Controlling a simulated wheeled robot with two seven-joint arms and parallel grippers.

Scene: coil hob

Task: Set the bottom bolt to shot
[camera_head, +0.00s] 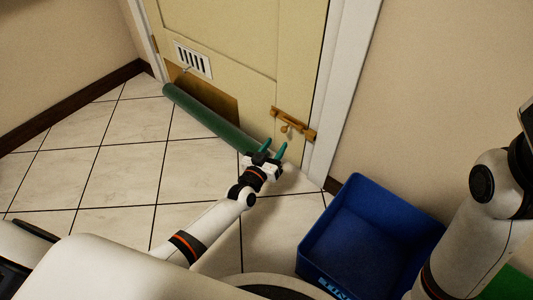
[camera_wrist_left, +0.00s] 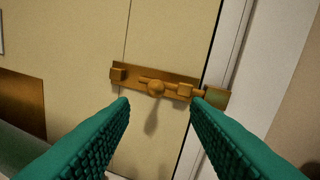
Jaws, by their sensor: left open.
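The brass bottom bolt (camera_head: 289,123) is fixed low on the cream door (camera_head: 228,42), near its right edge. In the left wrist view, the bolt (camera_wrist_left: 133,76) lies nearly level, with its round knob (camera_wrist_left: 156,88) hanging near the middle of the plate. A brass keeper (camera_wrist_left: 217,98) sits on the door frame to the right. My right gripper is out of view.
A green draught roll (camera_head: 205,116) lies along the door's foot, left of my left gripper. A blue crate (camera_head: 327,218) stands on the tiles at the right. A white vent (camera_head: 193,59) and a brass plate (camera_head: 222,98) are on the door. Open tiled floor lies left.

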